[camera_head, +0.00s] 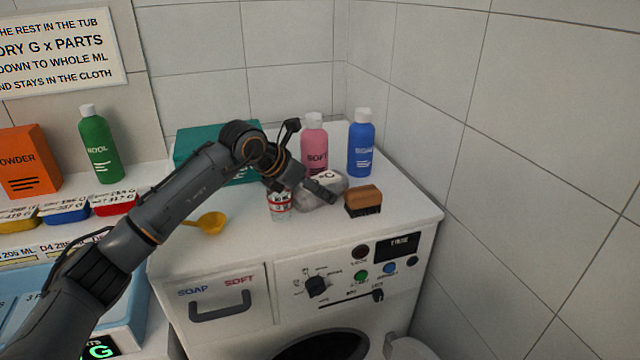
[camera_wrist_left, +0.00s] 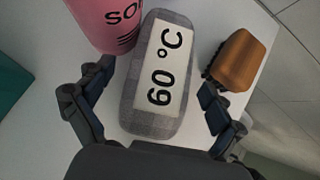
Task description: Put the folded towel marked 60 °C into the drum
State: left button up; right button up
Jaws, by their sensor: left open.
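The folded grey towel (camera_head: 322,190) lies on top of the washing machine (camera_head: 405,215), between the pink bottle and the brush. In the left wrist view the towel (camera_wrist_left: 159,78) shows a white label reading 60 °C. My left gripper (camera_head: 298,170) is over the towel. In the left wrist view the open fingers of my left gripper (camera_wrist_left: 150,100) stand on either side of the towel's near part, with gaps visible. The drum opening (camera_head: 322,346) shows dark at the bottom of the head view, cut by the frame edge. My right gripper is not in view.
The pink bottle (camera_head: 314,140), blue bottle (camera_head: 361,143) and brush (camera_head: 363,201) stand close around the towel. A measuring cup (camera_head: 279,204), yellow scoop (camera_head: 208,223) and teal box (camera_head: 190,150) are on the left. The machine's front right top is clear.

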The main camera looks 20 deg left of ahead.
pick_arm(q)
jog(key=shift+w+d+f, duration=0.1)
jog(key=shift+w+f, duration=0.1)
jog(key=c, duration=1.3)
jog(key=shift+s, duration=0.1)
